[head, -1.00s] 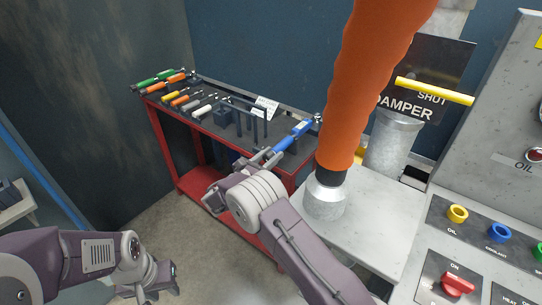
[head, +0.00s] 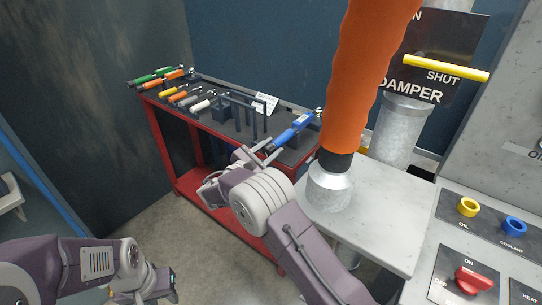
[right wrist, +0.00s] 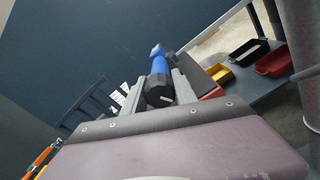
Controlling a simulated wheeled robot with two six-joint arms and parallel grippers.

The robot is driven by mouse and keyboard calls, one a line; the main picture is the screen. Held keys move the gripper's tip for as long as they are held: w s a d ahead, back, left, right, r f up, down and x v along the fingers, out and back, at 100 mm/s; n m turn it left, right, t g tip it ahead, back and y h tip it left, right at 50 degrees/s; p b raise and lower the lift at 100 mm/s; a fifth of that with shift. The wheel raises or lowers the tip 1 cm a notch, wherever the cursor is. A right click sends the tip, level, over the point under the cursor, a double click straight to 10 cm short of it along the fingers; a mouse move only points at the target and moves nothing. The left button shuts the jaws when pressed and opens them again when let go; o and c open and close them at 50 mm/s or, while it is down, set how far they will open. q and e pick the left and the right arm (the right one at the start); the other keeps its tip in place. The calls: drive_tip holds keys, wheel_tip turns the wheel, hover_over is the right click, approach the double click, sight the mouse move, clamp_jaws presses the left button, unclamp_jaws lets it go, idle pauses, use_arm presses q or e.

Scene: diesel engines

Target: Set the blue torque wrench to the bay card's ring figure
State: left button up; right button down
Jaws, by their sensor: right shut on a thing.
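The blue torque wrench (head: 292,133) lies at the right end of the red tool cart (head: 222,134), its head pointing away from me. My right gripper (head: 258,154) is shut on its near, dark handle end. In the right wrist view the two fingers of the right gripper (right wrist: 160,92) stand on either side of the black end of the blue wrench (right wrist: 158,66). A white card (head: 266,103) stands at the back of the cart; its print is too small to read. My left gripper (head: 148,288) hangs low at the left, away from the cart, its fingers unclear.
Other tools with green, orange, yellow and white handles (head: 158,77) lie on the cart's left half. Dark upright posts (head: 254,120) stand between them and the blue wrench. A thick orange hose (head: 362,80) drops to a grey bench (head: 385,215) close right of the wrench. Floor is clear below.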

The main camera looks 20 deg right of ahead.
drive_tip(key=m+b, duration=0.4)
drive_tip(key=shift+f, duration=0.3)
drive_tip(key=shift+r+m+b, duration=0.2)
drive_tip(key=shift+m+b, duration=0.7)
drive_tip(key=shift+b, duration=0.25)
drive_tip(key=c, duration=1)
unclamp_jaws()
drive_tip(key=shift+s+a, duration=0.1)
drive_tip(key=p+v, duration=0.1)
drive_tip(key=v, duration=0.8)
